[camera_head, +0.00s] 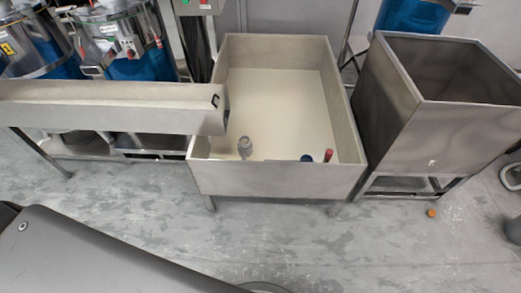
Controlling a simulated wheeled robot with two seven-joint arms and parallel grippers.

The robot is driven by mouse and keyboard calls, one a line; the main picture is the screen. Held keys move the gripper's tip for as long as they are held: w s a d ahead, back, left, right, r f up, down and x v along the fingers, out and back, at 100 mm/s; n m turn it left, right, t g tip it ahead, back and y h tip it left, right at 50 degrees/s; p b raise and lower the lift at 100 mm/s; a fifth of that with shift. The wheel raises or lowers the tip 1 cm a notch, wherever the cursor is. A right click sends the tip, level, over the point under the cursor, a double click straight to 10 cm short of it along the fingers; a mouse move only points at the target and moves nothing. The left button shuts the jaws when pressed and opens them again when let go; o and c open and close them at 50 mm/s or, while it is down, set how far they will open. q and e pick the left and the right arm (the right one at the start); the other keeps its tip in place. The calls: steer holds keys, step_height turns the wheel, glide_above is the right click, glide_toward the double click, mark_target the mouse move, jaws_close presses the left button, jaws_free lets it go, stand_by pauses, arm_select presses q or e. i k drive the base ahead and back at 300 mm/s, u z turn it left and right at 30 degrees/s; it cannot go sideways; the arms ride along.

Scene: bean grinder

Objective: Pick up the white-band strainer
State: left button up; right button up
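A large metal bin (277,182) with a pale cream inside stands in the middle. Three small things show near its front wall. A grey, pale-topped piece (245,147) stands up at the left; it may be the white-band strainer, but it is too small to be sure. A dark blue piece (307,158) and a red upright piece (328,155) are to its right, their lower parts hidden by the front wall. Neither gripper is clearly in view.
A metal chute (110,108) reaches the bin's left side. A tall open steel hopper (440,135) stands close at the right. Blue and steel machines (130,50) are behind left. A small orange thing (432,212) lies on the floor. Floor in front of the bin is clear.

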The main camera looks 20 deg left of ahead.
mark_target(244, 141)
steer(key=z, duration=0.55)
steer(key=k, duration=0.65)
steer(key=z, duration=0.8)
steer(key=i, duration=1.5)
steer(key=u, duration=1.15)
steer(key=i, duration=0.65)
steer(key=u, duration=0.65)
